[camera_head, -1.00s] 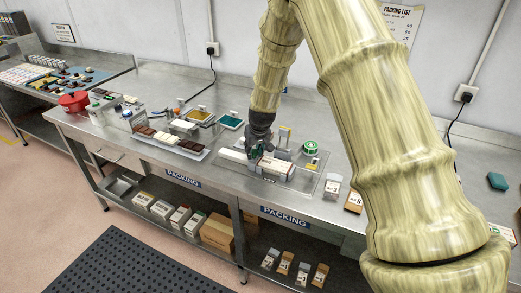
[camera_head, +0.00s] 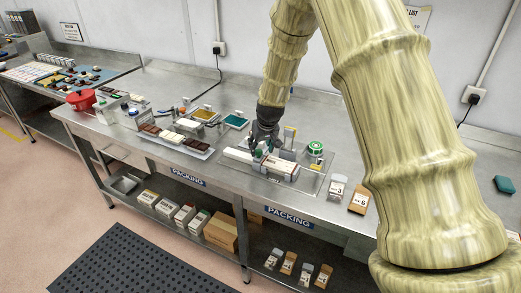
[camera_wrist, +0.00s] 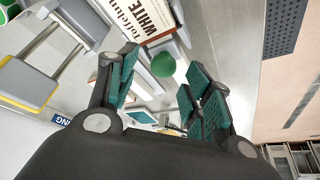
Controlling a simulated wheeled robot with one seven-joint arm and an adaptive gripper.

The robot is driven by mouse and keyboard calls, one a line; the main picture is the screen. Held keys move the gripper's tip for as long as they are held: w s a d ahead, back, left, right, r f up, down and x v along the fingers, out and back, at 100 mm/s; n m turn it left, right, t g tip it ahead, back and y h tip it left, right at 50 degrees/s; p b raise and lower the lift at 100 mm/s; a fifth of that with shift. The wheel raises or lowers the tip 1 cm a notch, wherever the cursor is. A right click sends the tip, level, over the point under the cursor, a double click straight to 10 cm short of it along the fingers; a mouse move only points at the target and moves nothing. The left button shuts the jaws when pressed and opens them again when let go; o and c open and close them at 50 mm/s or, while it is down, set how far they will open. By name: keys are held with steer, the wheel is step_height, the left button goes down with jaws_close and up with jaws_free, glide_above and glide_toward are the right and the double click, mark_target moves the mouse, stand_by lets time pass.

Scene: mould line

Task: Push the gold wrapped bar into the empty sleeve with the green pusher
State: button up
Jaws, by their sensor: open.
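In the wrist view a round green knob (camera_wrist: 163,64), which looks like the pusher's handle, sits between the fingertips of my gripper (camera_wrist: 160,78). The gripper is open, its teal pads apart on either side of the knob, and I see no contact. A printed carton sleeve (camera_wrist: 140,18) reading "WHITE" lies just past the knob. In the head view my gripper (camera_head: 262,146) points down at the packing fixture, beside the white sleeve (camera_head: 279,169). I cannot tell whether the sleeve is empty. I cannot make out the gold wrapped bar.
A green tape roll (camera_head: 316,147) stands right of the gripper. A tray of chocolate bars (camera_head: 175,138) and small coloured trays (camera_head: 236,122) lie to the left. Small cartons (camera_head: 337,187) stand to the right. The steel bench is clear between these groups.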

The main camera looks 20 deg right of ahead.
steer(key=v, duration=0.9)
steer(key=shift+r, duration=0.2)
steer(key=shift+s, duration=0.15)
